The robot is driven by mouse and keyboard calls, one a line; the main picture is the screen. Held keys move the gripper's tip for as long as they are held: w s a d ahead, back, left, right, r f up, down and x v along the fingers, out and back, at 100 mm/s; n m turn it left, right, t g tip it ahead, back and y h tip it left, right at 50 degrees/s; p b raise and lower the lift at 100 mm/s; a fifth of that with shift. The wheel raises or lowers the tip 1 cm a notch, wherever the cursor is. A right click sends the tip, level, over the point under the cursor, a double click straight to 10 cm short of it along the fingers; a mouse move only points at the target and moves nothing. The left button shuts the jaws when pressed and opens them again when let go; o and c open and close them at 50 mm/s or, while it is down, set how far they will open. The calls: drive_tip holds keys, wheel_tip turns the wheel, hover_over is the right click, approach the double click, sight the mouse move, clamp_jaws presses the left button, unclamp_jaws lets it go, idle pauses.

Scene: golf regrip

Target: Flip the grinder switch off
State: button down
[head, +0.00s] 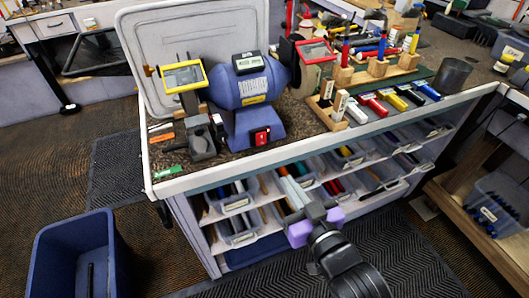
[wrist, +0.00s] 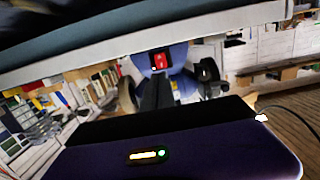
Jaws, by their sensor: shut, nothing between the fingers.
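The blue bench grinder (head: 243,88) stands on the bench with a small display on top and wheels at both ends. Its red switch (head: 261,136) is on the front of the base, facing me. The switch also shows in the wrist view (wrist: 161,61), just beyond the dark fingers. Whether it is on or off is too small to tell. My gripper (head: 308,209), with a purple body, is in front of the bench, below and right of the switch and apart from it. Its fingers (wrist: 157,90) are shut and empty.
The bench's front edge (head: 330,143) lies between my gripper and the grinder. Shelves with bins (head: 237,203) are under it. Grip stands (head: 343,76) and a dark cup (head: 453,75) are on the right. A blue bin (head: 75,245) stands on the floor at left.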

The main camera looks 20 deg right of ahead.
sight(262, 143)
drive_tip(key=w, duration=0.4)
drive_tip(key=w+f+p, duration=0.1)
drive_tip(key=w, duration=0.4)
drive_tip(key=w+p, duration=0.1)
drive_tip(key=w, duration=0.4)
drive_tip(key=shift+f, duration=0.35)
